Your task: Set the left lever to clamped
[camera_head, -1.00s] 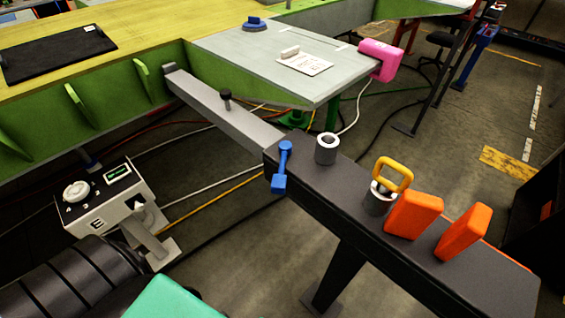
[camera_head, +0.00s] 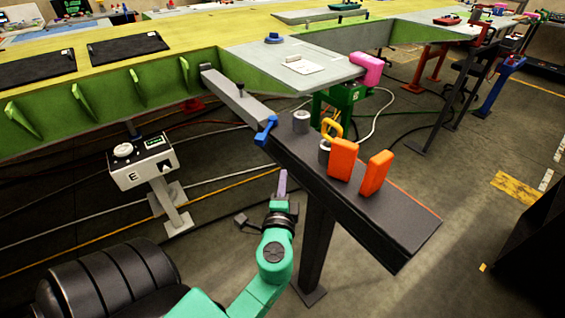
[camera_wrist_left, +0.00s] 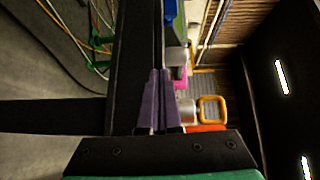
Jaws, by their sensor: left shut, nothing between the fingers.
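A blue lever (camera_head: 266,131) sits at the near left end of the dark beam (camera_head: 400,232), where a grey bar joins it. It slants up to the right. I cannot read a clamped or open mark on it. My left gripper (camera_head: 283,175) is in front of the beam, below and right of the blue lever and apart from it. Its two purple fingers are together and empty. In the left wrist view the fingers (camera_wrist_left: 159,78) lie together in front of the dark beam. A blue part (camera_wrist_left: 171,10) shows at the top there. My right gripper is out of view.
On the beam stand a grey ring (camera_head: 301,122), a yellow handle (camera_head: 332,127) and two orange blocks (camera_head: 342,160) (camera_head: 376,173). A white control box (camera_head: 141,162) stands left. Cables cross the floor.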

